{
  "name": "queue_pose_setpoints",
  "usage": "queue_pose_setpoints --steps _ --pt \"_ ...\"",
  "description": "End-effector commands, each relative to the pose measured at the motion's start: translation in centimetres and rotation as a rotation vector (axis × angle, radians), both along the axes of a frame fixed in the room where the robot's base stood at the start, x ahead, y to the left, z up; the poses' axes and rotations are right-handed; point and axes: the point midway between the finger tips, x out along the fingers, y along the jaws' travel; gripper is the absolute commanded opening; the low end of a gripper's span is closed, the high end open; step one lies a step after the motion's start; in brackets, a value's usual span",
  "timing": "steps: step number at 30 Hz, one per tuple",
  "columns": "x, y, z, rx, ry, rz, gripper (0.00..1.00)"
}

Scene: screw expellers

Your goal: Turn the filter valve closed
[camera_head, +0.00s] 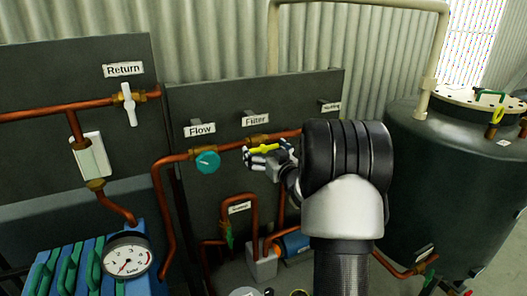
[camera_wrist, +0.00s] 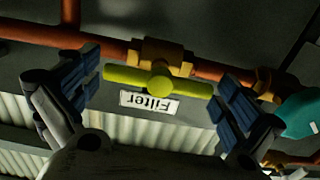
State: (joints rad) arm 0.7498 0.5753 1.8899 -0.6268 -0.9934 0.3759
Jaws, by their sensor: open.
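The filter valve has a yellow bar handle (camera_head: 264,149) on a brass body on the copper pipe, below the "Filter" label (camera_head: 255,120). In the wrist view, which is upside down, the yellow handle (camera_wrist: 158,82) lies roughly along the pipe, with the brass body (camera_wrist: 162,55) behind it. My gripper (camera_head: 265,157) is at the handle in the head view. In the wrist view my gripper (camera_wrist: 160,88) is open, with one blue-padded finger beyond each end of the handle. A small gap shows at each end. My arm hides the pipe to the right in the head view.
The teal Flow knob (camera_head: 207,162) sits on the same pipe just left; it is near one finger in the wrist view (camera_wrist: 302,110). A white Return handle (camera_head: 129,105), pressure gauge (camera_head: 127,256) and dark tank (camera_head: 440,165) stand around. Pipes and a green valve lie below.

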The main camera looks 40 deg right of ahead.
Motion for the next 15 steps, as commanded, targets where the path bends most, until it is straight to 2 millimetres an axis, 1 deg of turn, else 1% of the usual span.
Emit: queue_pose_setpoints --steps 3,11,15 --pt "0.56 -0.07 0.03 0.001 -0.001 0.001 1.0" --pt "0.62 -0.12 0.06 0.0 -0.001 0.0 1.0" --pt "0.61 -0.13 0.06 0.0 -0.001 0.0 0.91"
